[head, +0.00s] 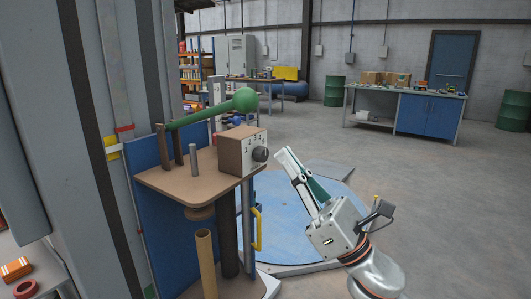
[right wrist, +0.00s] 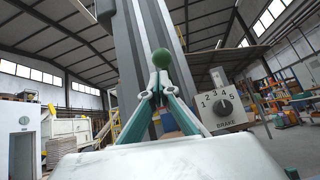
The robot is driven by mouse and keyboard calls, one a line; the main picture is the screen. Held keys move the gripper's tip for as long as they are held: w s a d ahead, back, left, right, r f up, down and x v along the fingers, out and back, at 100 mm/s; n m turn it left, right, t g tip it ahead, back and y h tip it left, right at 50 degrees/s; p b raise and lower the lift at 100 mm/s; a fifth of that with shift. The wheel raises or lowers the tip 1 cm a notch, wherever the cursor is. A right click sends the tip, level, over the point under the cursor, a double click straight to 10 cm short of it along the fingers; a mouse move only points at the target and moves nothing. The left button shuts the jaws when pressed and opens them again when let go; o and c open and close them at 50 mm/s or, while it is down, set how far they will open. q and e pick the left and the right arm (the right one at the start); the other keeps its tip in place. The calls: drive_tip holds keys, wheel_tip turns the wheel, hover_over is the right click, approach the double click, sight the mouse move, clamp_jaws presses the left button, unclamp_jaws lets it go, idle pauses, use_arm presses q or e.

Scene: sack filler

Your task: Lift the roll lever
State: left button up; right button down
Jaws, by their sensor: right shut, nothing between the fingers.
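The green roll lever (head: 210,115) slopes up to the right above a brown shelf (head: 190,182), ending in a green ball knob (head: 244,100). The knob also shows in the right wrist view (right wrist: 161,58), just beyond the fingertips. My right gripper (head: 283,155) is shut and empty, to the right of and below the knob. It stands apart from the lever in the head view, fingers pointing up and left. The lever shaft is largely hidden in the wrist view. My left gripper is not in view.
A brown brake box (head: 238,152) with a numbered dial (head: 261,154) stands on the shelf, between the lever and my right gripper. A grey column (head: 50,120) is at left. A cardboard tube (head: 206,265) stands below. Open floor lies to the right.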

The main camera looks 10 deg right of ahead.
drive_tip(key=shift+s+d+f, duration=0.25)
drive_tip(key=shift+s+d, duration=0.45)
drive_tip(key=shift+s, duration=0.1)
